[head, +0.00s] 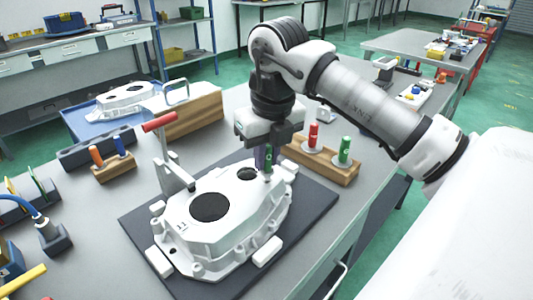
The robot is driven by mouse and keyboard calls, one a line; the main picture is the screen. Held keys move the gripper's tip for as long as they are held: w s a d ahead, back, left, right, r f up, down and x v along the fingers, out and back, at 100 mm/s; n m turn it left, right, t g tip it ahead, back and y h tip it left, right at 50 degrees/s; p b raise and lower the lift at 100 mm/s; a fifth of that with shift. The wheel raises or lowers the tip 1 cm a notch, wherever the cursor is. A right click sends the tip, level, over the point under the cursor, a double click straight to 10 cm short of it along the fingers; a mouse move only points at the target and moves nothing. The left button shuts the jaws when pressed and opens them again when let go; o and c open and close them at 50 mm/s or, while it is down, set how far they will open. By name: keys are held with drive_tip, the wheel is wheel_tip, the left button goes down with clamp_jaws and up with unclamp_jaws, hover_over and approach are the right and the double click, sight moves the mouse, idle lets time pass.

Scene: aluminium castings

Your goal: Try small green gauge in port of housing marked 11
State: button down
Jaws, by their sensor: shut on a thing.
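My gripper (266,158) is shut on a small green gauge (268,161), held upright over the far right part of a pale cast housing (225,215). The gauge's lower end is at or just above the housing's top; I cannot tell whether it is inside a port. The housing lies on a dark mat (315,205) and has two dark round openings on top. A small label (183,226) shows on its near left side, too small to read for certain.
A red-handled clamp (160,122) stands upright at the housing's left. A wooden block (325,163) at the right holds a red gauge (313,135) and another green gauge (344,148). A second housing (125,100) lies on a blue tray. Smaller racks line the left.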

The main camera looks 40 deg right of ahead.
drive_tip(key=shift+f+b, duration=0.85)
drive_tip(key=shift+f, duration=0.2)
drive_tip(key=shift+r, duration=0.1)
idle(1.3)
drive_tip(key=shift+r+p, duration=2.6)
drive_tip(key=shift+r, duration=1.3)
